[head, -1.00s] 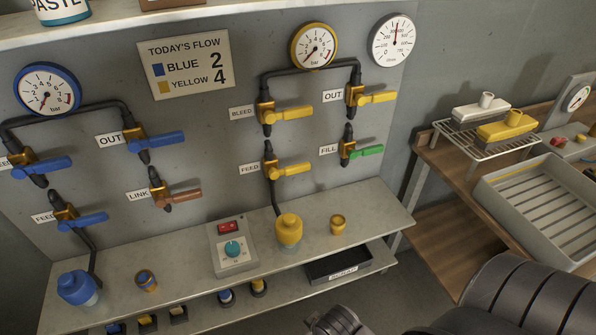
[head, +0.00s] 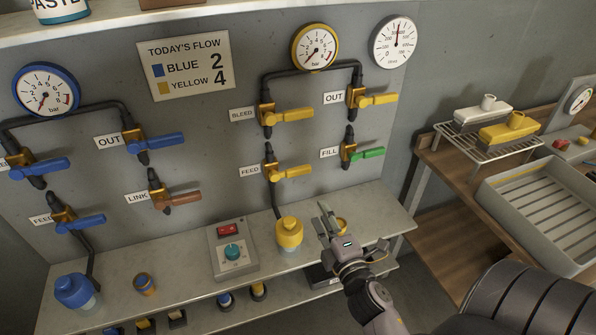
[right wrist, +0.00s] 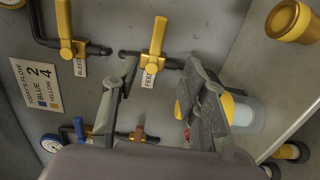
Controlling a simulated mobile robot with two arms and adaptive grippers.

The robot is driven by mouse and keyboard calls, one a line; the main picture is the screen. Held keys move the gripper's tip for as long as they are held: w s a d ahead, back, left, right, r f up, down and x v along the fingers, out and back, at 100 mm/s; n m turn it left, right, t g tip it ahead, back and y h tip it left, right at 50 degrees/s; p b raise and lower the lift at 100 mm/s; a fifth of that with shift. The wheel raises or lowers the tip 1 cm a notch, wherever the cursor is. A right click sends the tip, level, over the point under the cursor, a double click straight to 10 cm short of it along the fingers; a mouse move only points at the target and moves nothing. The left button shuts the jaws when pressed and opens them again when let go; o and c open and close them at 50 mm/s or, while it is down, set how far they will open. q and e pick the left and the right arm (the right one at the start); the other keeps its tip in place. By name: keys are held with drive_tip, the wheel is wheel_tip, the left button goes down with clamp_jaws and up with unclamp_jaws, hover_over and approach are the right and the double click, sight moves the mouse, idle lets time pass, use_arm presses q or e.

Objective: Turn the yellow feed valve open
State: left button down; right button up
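The yellow feed valve (head: 290,172) is on the wall panel, right of its FEED label (head: 250,170). Its yellow lever points right, across the upright black pipe. In the right wrist view the lever (right wrist: 155,38) shows just beyond my fingers, clear of them. My right gripper (head: 328,218) is over the shelf, below and right of the valve, apart from it. The right wrist view shows its two fingers (right wrist: 160,82) spread with nothing between them. My left gripper is not in view.
A yellow-capped bottle (head: 289,234) stands on the shelf (head: 190,262) close left of my right gripper. A small yellow cup (head: 342,225) is partly hidden behind it. The bleed (head: 292,114), out (head: 378,99) and green-handled fill (head: 367,154) valves are nearby.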

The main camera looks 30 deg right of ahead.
sight(299, 174)
drive_tip(key=shift+n, duration=0.3)
drive_tip(key=p+x, duration=0.2)
drive_tip(key=x, duration=1.5)
drive_tip(key=shift+w+a+r+p, duration=0.1)
drive_tip(key=shift+w+r+p, duration=0.15)
drive_tip(key=shift+p, duration=0.1)
drive_tip(key=shift+c, duration=0.5)
clamp_jaws()
